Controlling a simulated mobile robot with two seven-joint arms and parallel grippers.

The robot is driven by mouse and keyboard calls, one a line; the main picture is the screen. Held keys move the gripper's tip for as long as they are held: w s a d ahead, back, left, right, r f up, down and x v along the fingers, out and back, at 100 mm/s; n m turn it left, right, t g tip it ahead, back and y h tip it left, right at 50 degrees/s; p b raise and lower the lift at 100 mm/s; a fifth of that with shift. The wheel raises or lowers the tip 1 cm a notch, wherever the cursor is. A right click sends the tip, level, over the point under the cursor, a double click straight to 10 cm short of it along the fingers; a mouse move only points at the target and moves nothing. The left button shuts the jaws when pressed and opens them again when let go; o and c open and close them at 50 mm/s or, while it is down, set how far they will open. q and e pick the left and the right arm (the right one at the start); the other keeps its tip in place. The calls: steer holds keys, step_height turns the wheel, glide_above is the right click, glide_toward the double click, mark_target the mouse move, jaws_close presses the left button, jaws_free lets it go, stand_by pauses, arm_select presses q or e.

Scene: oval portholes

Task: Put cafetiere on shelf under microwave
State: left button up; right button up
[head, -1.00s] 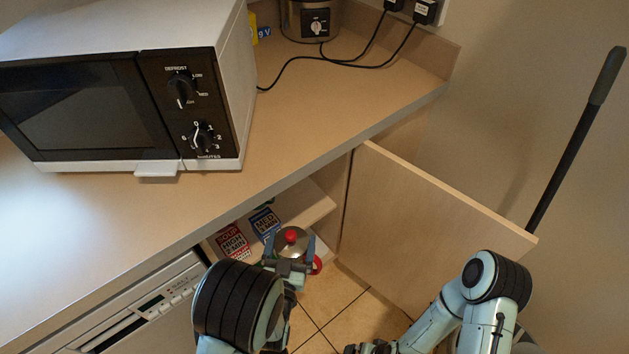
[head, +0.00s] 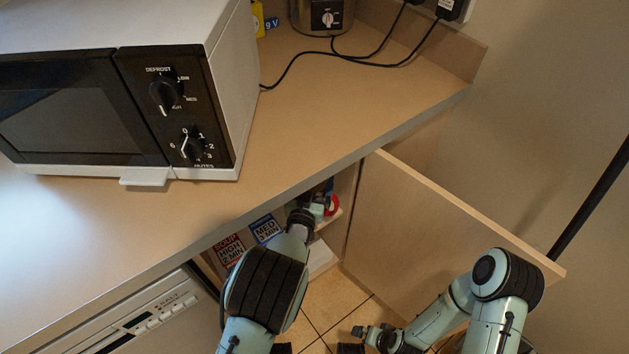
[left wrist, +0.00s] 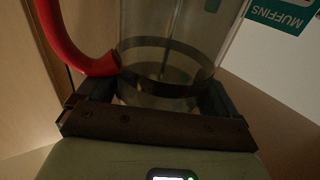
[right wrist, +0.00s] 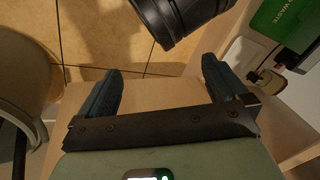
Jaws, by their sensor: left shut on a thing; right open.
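The cafetiere (left wrist: 165,60), a clear glass jug with a metal band and red handle (left wrist: 75,45), fills the middle of the left wrist view. My left gripper (left wrist: 148,98) is shut around its glass body. In the head view only the red handle (head: 333,205) clearly shows, inside the open cupboard under the counter; the arm and counter edge hide the rest. The shelf (head: 327,222) is partly visible there; whether the cafetiere touches it I cannot tell. The microwave (head: 190,110) stands on the counter above. My right gripper (right wrist: 160,78) is open and empty, low outside the cupboard.
The cupboard door (head: 435,230) stands open to the right of the opening. Printed cards (head: 265,228) are at the cupboard's left. A dishwasher front (head: 150,315) is to the left. A dark pole (head: 595,195) stands behind the door. Tiled floor (head: 335,295) lies below.

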arm_select(q)
steer(key=x, duration=0.3)
steer(key=shift+w+b, duration=0.3)
steer(key=shift+w, duration=0.1)
steer(key=shift+w+f, duration=0.1)
steer(key=shift+f, duration=0.05)
step_height(320, 180, down, 3)
steer(key=shift+f+b, duration=0.1)
steer(key=shift+b, duration=0.45)
arm_select(e)
steer(key=f, duration=0.1)
steer(key=d+f, duration=0.1)
steer(key=shift+w+d+f, duration=0.1)
steer(key=shift+w+f, duration=0.15)
steer(key=shift+f, duration=0.05)
arm_select(q)
steer(key=shift+f, duration=0.1)
steer(key=o, duration=1.6)
steer(key=shift+c, duration=0.2)
arm_select(e)
steer(key=shift+s+f, duration=0.15)
